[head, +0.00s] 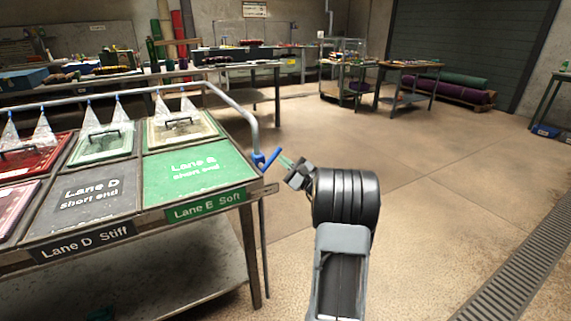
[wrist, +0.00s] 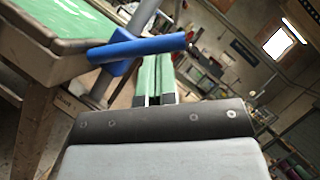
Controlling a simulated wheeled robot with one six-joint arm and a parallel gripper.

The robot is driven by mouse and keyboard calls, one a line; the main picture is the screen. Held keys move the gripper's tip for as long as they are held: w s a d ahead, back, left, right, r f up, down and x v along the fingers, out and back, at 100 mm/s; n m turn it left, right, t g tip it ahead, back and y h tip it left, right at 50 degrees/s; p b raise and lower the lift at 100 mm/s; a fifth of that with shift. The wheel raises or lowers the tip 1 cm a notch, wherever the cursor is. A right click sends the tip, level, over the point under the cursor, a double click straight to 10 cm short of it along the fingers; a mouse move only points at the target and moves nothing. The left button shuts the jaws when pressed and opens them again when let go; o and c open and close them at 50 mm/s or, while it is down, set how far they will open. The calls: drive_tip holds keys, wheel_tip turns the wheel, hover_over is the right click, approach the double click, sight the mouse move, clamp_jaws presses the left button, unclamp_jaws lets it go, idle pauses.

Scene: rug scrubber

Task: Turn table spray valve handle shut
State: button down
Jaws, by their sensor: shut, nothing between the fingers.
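The blue valve handle (head: 272,159) sits at the low end of the grey spray pipe (head: 238,108), at the table's right corner. In the wrist view the blue handle (wrist: 138,47) reaches across in front of the fingers, sticking out sideways from the pipe. My gripper (head: 287,161) is shut and empty, its green fingertips close to the handle's free end. In the wrist view the shut green fingers (wrist: 155,75) point at the handle's outer part. I cannot tell whether they touch it.
The spray table (head: 262,190) carries lane panels, including the green Lane E panel (head: 190,172), with spray nozzles above. Open floor (head: 430,200) lies to the right. Workbenches (head: 405,68) and rolled rugs (head: 455,90) stand at the back. A floor drain (head: 525,265) runs at the right.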

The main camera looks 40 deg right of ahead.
sight(277, 152)
drive_tip(key=shift+a, duration=0.1)
drive_tip(key=shift+r+n+g+y, duration=0.3)
drive_tip(key=shift+r+n+g, duration=0.1)
drive_tip(key=shift+n, duration=0.4)
drive_tip(key=n+g+b, duration=0.1)
drive_tip(key=a+r+n+b, duration=0.1)
drive_tip(key=n, duration=0.1)
drive_tip(key=shift+r+n+g+y, duration=0.15)
drive_tip(key=shift+n+g+y, duration=0.15)
drive_tip(key=shift+g+y, duration=0.1)
drive_tip(key=shift+w+a+r+n+g+h+b, duration=0.1)
drive_tip(key=shift+a+r+n+g+b, duration=0.3)
drive_tip(key=shift+n, duration=0.35)
drive_tip(key=shift+w+a+r+n+g+h+b, duration=0.15)
drive_tip(key=shift+a+n+g+b, duration=0.25)
drive_tip(key=shift+n, duration=0.4)
drive_tip(key=shift+s+a+r+n+g+h+b, duration=0.1)
drive_tip(key=shift+a+r+n+g+b, duration=0.15)
drive_tip(key=shift+n+g, duration=0.4)
drive_tip(key=shift+r, duration=0.1)
